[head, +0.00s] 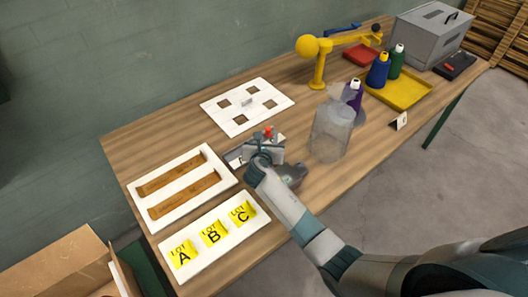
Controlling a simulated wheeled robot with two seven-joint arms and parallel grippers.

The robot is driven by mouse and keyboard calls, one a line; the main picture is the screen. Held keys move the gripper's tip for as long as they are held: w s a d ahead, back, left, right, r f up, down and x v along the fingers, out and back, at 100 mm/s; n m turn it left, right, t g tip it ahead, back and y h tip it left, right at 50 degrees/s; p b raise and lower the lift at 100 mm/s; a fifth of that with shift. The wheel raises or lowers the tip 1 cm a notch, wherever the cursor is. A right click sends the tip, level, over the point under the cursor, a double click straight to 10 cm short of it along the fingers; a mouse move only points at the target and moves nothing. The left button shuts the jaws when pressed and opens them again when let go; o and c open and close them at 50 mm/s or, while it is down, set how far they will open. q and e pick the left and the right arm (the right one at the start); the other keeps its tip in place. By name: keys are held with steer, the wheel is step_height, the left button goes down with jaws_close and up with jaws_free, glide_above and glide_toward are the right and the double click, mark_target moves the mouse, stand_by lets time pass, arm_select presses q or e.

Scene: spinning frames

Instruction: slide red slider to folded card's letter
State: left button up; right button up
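The red slider (268,131) is a small red piece at the middle of the table, just past my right gripper. A pale plate with a dark strip (234,158) shows beside the gripper, mostly covered by it. My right gripper (266,145) is over this plate, close to the red slider. Its fingers are hard to make out, and I cannot tell whether it touches the slider. The small folded card (399,121) stands at the table's right front edge. Its dark mark is too small to read. My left gripper is out of view.
A white board with yellow LOT A, B, C labels (222,248) and a white tray with brown strips (139,184) lie left. A clear jar (328,135) stands right of my gripper. Bottles (378,72) stand in a yellow tray (408,97). A square-holed white board (271,94) lies behind.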

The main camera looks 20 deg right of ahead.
steer(key=b+v, duration=0.1)
steer(key=v, duration=1)
steer(key=shift+s+r, duration=0.25)
steer(key=shift+a, duration=0.1)
